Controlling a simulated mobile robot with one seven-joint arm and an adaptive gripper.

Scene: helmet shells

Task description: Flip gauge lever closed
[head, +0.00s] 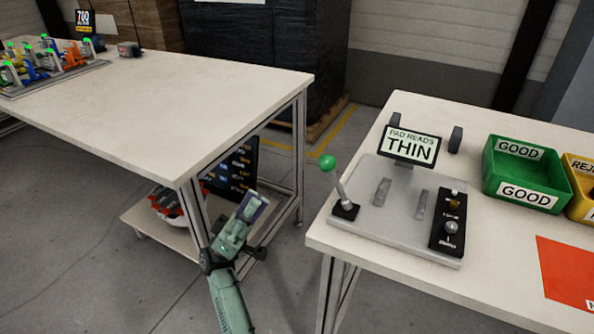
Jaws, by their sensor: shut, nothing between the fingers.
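The gauge lever (338,188) stands at the left front of a grey gauge plate (390,231). It has a green ball knob (327,162) on a thin metal stem, rising from a black base (345,209) and tilted up and to the left. A display (411,146) behind it reads "PAD READS THIN". Two grey upright blocks stand on the plate.
A black control box (448,222) with a knob sits at the plate's right. A green "GOOD" bin (526,174) and a yellow bin (580,185) stand farther right, behind a red mat (570,273). The left table (190,115) is mostly bare. A floor gap separates the tables.

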